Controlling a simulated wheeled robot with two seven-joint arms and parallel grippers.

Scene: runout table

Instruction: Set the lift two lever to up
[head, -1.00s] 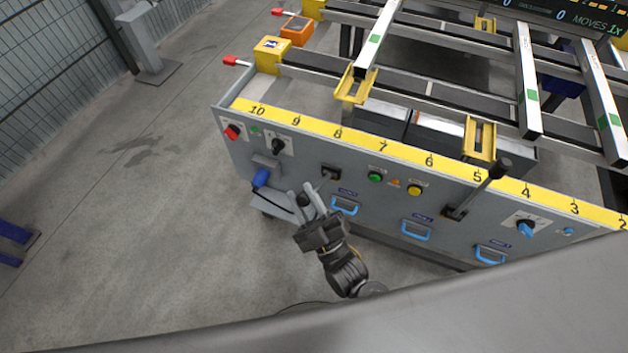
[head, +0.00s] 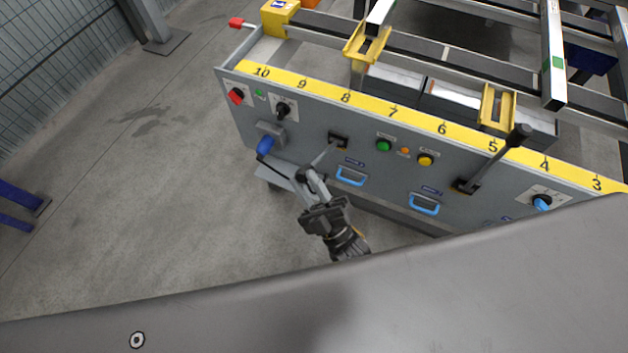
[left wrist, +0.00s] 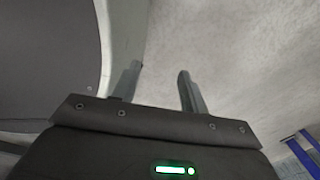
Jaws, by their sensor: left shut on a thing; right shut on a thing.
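A lever (head: 324,155) with a thin grey rod comes out of a black slot plate on the grey control panel (head: 300,150). It slants down and left, toward me. My right gripper (head: 311,174) is shut on its free end, and the fingers hide most of the grip. A second lever (head: 490,162) with a black knob stands slanted up and right, farther right on the panel. The lever labels are too small to read. My left gripper (left wrist: 159,82) shows in the left wrist view, with its fingers apart and only pale floor seen between them.
Blue pull handles (head: 350,177) sit below the held lever. My grey body covers the bottom.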

